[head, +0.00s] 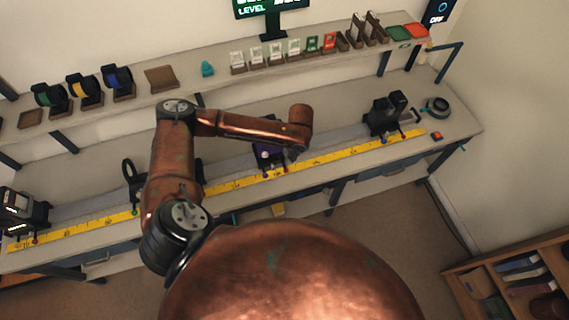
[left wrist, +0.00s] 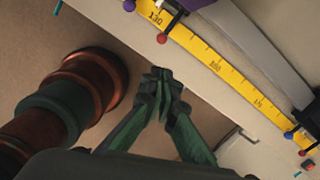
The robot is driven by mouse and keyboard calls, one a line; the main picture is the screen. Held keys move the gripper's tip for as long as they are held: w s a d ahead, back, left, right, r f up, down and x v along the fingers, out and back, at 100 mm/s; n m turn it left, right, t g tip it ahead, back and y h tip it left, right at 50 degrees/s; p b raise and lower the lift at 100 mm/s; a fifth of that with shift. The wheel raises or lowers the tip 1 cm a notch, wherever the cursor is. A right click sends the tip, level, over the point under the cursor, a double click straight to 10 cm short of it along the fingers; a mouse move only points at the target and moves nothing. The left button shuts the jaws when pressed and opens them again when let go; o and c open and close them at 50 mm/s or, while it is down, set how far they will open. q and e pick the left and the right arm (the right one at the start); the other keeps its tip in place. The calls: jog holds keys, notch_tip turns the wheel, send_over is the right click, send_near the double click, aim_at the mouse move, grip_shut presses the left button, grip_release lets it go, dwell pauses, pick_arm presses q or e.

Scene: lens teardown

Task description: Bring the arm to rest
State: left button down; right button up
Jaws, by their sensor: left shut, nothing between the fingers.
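My left arm, copper coloured, reaches over the bench in the head view. Its gripper is mostly hidden there behind the wrist. In the left wrist view the left gripper (left wrist: 163,80) has its green fingers together, with nothing between them. It hangs over the brown floor just off the bench's front edge, apart from the bench. My right gripper is in neither view.
The bench (head: 355,190) carries a yellow ruler (head: 330,157), also in the left wrist view (left wrist: 225,72). A purple carriage (head: 268,157) and a black device (head: 388,113) stand along it. A shelf (head: 215,95) with spools and small holders runs behind. A bookcase (head: 515,275) stands at right.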

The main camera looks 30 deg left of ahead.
pick_arm(q)
jog(key=shift+r, duration=0.4)
